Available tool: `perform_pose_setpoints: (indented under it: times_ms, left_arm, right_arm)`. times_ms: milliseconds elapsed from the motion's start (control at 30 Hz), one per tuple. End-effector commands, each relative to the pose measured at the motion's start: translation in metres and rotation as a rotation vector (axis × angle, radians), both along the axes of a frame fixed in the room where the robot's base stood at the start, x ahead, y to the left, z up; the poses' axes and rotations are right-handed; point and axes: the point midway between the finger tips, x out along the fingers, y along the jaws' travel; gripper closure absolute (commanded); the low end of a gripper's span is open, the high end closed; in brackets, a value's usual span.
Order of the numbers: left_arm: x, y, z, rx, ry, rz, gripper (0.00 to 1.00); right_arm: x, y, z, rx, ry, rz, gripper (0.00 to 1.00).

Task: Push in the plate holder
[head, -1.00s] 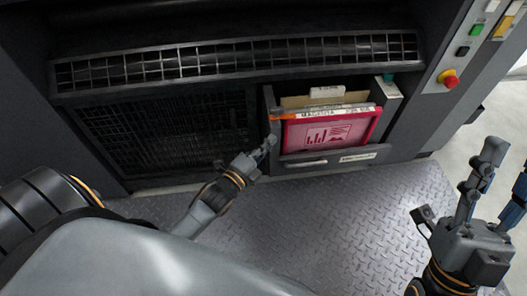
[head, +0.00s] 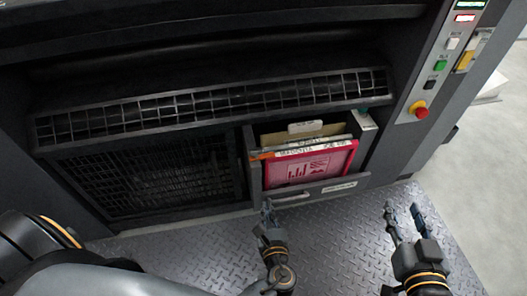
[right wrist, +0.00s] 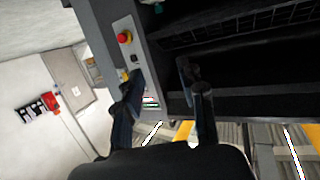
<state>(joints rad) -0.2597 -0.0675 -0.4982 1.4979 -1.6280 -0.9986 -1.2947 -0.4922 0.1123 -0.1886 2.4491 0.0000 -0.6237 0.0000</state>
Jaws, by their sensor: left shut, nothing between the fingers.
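The plate holder (head: 340,189) is a dark drawer low in the machine front, standing out from it, with a light handle (head: 293,198) on its front. A pink-red plate (head: 311,168) with a printed chart stands upright in it, with pale sheets behind. My left gripper (head: 268,210) is shut and empty, just in front of and below the left end of the drawer front; I cannot tell if it touches. My right gripper (head: 404,212) is open and empty, right of the drawer over the floor. Its parted fingers also show in the right wrist view (right wrist: 163,95).
A control panel with a red emergency button (head: 421,113) stands right of the drawer. A black mesh grille (head: 150,185) lies to its left, and a slotted vent (head: 215,108) runs above. The tread-plate floor (head: 340,240) in front is clear.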

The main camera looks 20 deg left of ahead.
Motion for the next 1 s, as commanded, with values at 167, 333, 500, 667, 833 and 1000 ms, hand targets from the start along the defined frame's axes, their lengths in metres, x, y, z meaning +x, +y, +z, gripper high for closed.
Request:
perform_pose_setpoints:
  times_ms: [167,333,500,667,833,1000]
  left_arm:
    - [-0.006,-0.018,0.055,0.190,-0.120,0.051,1.00]
    - [-0.004,-0.018,0.067,0.234,-0.155,0.065,1.00]
    - [0.017,-0.004,0.066,0.233,-0.157,0.066,1.00]
    - [0.046,0.016,0.066,0.233,-0.157,0.066,1.00]
    - [0.076,0.036,0.066,0.232,-0.157,0.066,1.00]
    - [0.096,0.049,0.065,0.232,-0.154,0.065,1.00]
  right_arm:
    - [-0.016,-0.008,-0.030,-0.043,0.180,-0.011,0.60]
    - [-0.018,-0.010,-0.036,-0.049,0.204,-0.013,0.60]
    - [-0.009,-0.005,-0.022,-0.028,0.114,-0.006,0.60]
    - [0.002,0.001,0.002,0.006,-0.025,0.002,0.60]
    - [0.009,0.008,0.031,0.046,-0.183,0.013,0.60]
    - [0.011,0.012,0.057,0.083,-0.325,0.022,0.60]
